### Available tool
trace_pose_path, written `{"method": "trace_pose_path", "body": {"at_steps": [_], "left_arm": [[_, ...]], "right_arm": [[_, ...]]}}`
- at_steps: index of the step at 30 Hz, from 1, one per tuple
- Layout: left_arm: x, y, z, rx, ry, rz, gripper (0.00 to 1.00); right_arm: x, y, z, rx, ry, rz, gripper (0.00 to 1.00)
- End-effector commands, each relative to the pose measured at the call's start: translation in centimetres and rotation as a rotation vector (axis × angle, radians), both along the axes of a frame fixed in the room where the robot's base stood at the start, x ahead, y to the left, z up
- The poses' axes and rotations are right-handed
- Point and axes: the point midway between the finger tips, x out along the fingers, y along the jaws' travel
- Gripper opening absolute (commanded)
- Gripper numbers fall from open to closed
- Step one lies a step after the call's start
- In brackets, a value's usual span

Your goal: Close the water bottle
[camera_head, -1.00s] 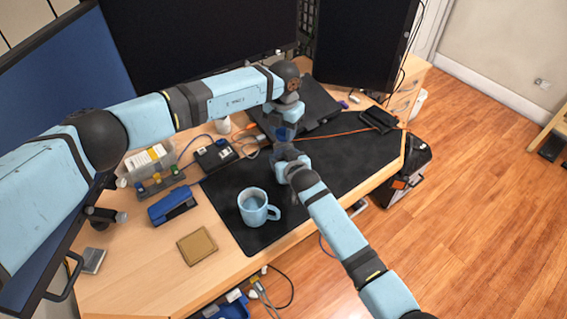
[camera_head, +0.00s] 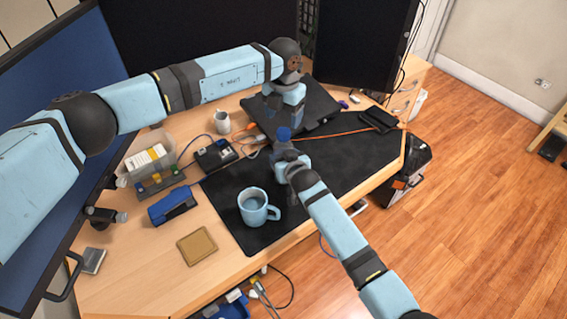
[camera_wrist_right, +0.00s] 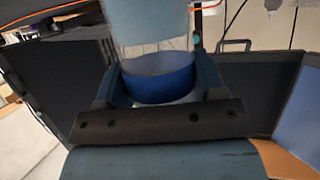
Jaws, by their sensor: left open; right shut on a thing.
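The water bottle (camera_head: 283,146) stands upright over the dark mat, with a blue cap (camera_head: 284,133) at its top. I cannot tell whether the cap is fully tight. My right gripper (camera_head: 288,159) is shut on the bottle's body from the near side and hides its lower part. In the right wrist view, the clear bottle (camera_wrist_right: 152,30) with a blue part (camera_wrist_right: 160,84) sits between the fingers of my right gripper (camera_wrist_right: 160,88). My left gripper (camera_head: 284,108) is open, just above and behind the cap, apparently apart from it.
A blue mug (camera_head: 255,208) stands on the dark mat (camera_head: 345,165) close to my right gripper. A white cup (camera_head: 222,122), a blue stapler (camera_head: 172,206) and a brown coaster (camera_head: 197,246) lie to the left. A dark laptop-like slab (camera_head: 318,108) lies behind.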

Motion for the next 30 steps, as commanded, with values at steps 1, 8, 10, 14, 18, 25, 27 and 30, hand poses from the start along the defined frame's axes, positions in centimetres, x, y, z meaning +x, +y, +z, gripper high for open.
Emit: {"method": "trace_pose_path", "body": {"at_steps": [1, 8, 10, 14, 18, 25, 27, 30], "left_arm": [[0.1, 0.0, 1.3, 0.001, -0.003, -0.001, 0.68], [0.1, 0.1, 5.2, 0.001, -0.002, 0.001, 0.68], [0.0, 0.1, 6.0, 0.002, -0.001, 0.001, 0.68], [0.0, 0.0, 6.6, 0.001, 0.000, 0.000, 0.68], [0.0, 0.0, 6.7, 0.001, 0.002, 0.000, 0.68], [0.0, 0.0, 6.7, 0.001, 0.001, 0.000, 0.68], [0.0, 0.0, 6.7, 0.001, 0.000, 0.000, 0.68], [0.0, 0.0, 6.7, 0.001, 0.000, 0.000, 0.68]], "right_arm": [[0.0, 0.0, 0.0, 0.000, 0.000, 0.000, 0.00], [0.0, 0.0, 0.0, 0.000, 0.000, 0.000, 0.00], [0.0, 0.0, 0.0, 0.000, 0.000, 0.000, 0.00], [0.0, 0.0, 0.0, 0.000, 0.000, 0.000, 0.00], [0.0, 0.0, 0.0, 0.000, 0.000, 0.000, 0.00], [0.0, 0.0, 0.0, 0.000, 0.000, 0.000, 0.84], [0.0, 0.0, 0.0, 0.000, 0.000, 0.000, 0.93], [0.0, 0.0, 0.0, 0.000, 0.000, 0.000, 0.93]]}}
